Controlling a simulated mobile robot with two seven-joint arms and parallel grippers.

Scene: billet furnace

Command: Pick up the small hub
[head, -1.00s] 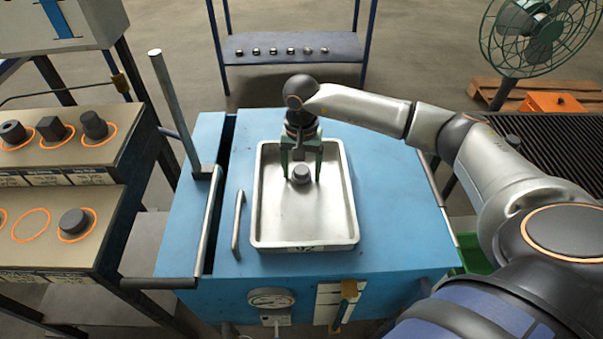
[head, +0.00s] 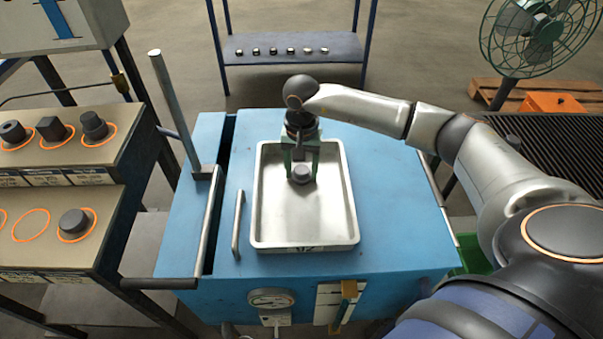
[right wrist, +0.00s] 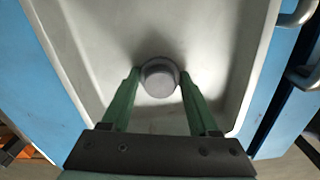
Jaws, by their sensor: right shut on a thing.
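The small hub (head: 301,173) is a dark grey round piece with a raised round top. It sits in the metal tray (head: 303,243) on the blue furnace top, towards the tray's back. My right gripper (head: 301,177) points down over it, its green fingers shut on the hub's two sides. The right wrist view shows the hub (right wrist: 160,78) between the fingertips (right wrist: 159,80), with the tray floor around it. I cannot tell any gap under the hub. My left gripper is not in view.
A stepped rack (head: 125,208) at the left holds several dark parts in orange rings; one ring is empty. An upright lever (head: 175,105) and a handle (head: 238,222) stand left of the tray. A roller conveyor (head: 545,150) and a fan (head: 540,35) are at the right.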

